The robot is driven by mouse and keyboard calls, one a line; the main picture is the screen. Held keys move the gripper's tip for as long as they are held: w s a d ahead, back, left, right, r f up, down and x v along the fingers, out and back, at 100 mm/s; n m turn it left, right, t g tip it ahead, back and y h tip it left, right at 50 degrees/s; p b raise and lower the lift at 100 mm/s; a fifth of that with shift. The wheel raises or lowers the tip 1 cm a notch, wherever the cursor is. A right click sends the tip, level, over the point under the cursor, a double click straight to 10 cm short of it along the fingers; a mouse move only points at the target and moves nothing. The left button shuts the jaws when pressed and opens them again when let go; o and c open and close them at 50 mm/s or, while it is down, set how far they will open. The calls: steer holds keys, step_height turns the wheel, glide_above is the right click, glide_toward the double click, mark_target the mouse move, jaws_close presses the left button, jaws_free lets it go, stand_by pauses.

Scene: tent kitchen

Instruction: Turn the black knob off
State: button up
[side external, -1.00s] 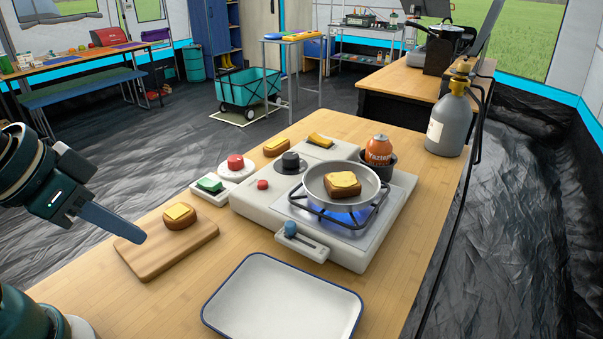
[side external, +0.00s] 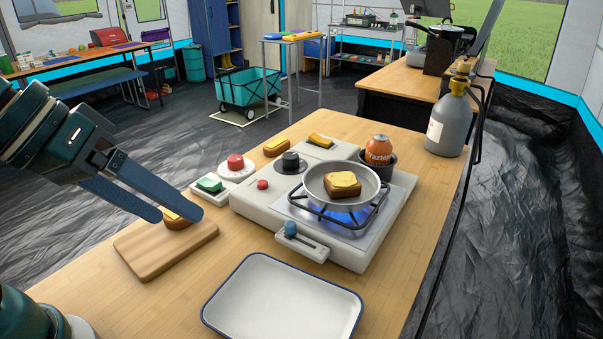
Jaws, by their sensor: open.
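The black knob (side external: 290,162) stands on the top of the white camp stove (side external: 262,197), at its back left part. A blue flame (side external: 342,220) burns under the pan (side external: 361,185), which holds bread with a yellow slice on it (side external: 343,184). My gripper (side external: 178,211) comes in from the left with its long blue fingers apart. It is empty, to the left of the stove and in front of the cutting board in this view. The knob is well to the right of the fingertips, untouched.
A cutting board (side external: 150,252) bears a topped bread piece, partly hidden by a finger. A red button (side external: 235,163), a green switch (side external: 209,184) and a blue slider (side external: 291,229) are near the stove.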

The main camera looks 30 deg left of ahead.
steer(key=w+d+r+n+h, duration=0.3)
steer(key=w+d+r+n, duration=0.1)
steer(key=w, duration=0.1)
steer(key=n+t+h, duration=0.1)
steer(key=n+t, duration=0.5)
steer(key=n, duration=1.5)
glide_above(287, 156)
steer(key=s, duration=0.3)
step_height(287, 156, down, 10)
steer(key=shift+n, duration=0.5)
steer(key=f, duration=0.2)
steer(key=a+f, duration=0.1)
steer(key=f, duration=0.1)
steer(key=a+f, duration=0.1)
steer(key=f, duration=0.1)
steer(key=shift+s+f, duration=0.1)
steer(key=shift+s, duration=0.2)
steer(key=shift+f, duration=0.25)
steer(key=shift+g+y, duration=0.3)
steer(key=shift+x, duration=2.45)
steer(key=shift+r, duration=0.1)
steer(key=shift+c, duration=0.3)
